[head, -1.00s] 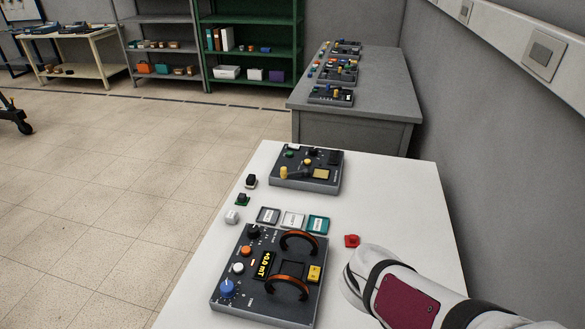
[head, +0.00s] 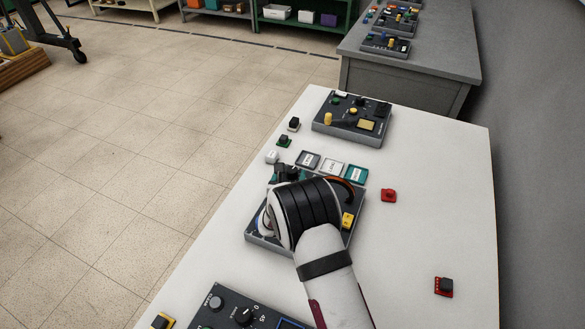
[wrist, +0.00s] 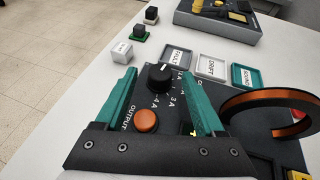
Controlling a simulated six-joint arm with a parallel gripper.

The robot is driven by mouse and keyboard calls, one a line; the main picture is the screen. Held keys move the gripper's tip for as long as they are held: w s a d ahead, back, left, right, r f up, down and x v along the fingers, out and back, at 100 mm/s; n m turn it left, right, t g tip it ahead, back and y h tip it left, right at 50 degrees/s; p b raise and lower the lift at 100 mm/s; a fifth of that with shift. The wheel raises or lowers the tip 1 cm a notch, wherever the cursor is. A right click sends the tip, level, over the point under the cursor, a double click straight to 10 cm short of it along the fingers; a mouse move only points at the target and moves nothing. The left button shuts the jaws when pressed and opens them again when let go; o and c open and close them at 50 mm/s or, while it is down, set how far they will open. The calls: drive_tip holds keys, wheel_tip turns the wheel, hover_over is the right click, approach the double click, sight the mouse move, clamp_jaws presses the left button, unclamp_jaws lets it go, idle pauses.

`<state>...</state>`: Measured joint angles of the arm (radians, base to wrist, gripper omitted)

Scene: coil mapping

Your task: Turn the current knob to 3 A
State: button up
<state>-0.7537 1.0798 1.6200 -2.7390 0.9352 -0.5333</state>
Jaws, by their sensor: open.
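The current knob (wrist: 160,77) is a round black knob with a pale mark on its top, at the far edge of the dark coil board (wrist: 240,122). White labels, among them 3 A and 4 A, lie on its near side; its mark points away from them. My gripper (wrist: 158,71) is open, its two teal fingers on either side of the knob with visible gaps. I cannot tell the fingertips' height over the board. In the head view my wrist covers much of the coil board (head: 262,240).
An orange output button (wrist: 146,120) sits between my fingers, nearer the palm. A copper coil (wrist: 275,103) arches up on the right. Labelled trays (wrist: 211,66) and small blocks (wrist: 122,51) lie beyond the board. Another device board (head: 350,122) stands farther back on the white table.

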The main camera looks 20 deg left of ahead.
sight(292, 170)
drive_tip(key=shift+x, duration=1.75)
clamp_jaws()
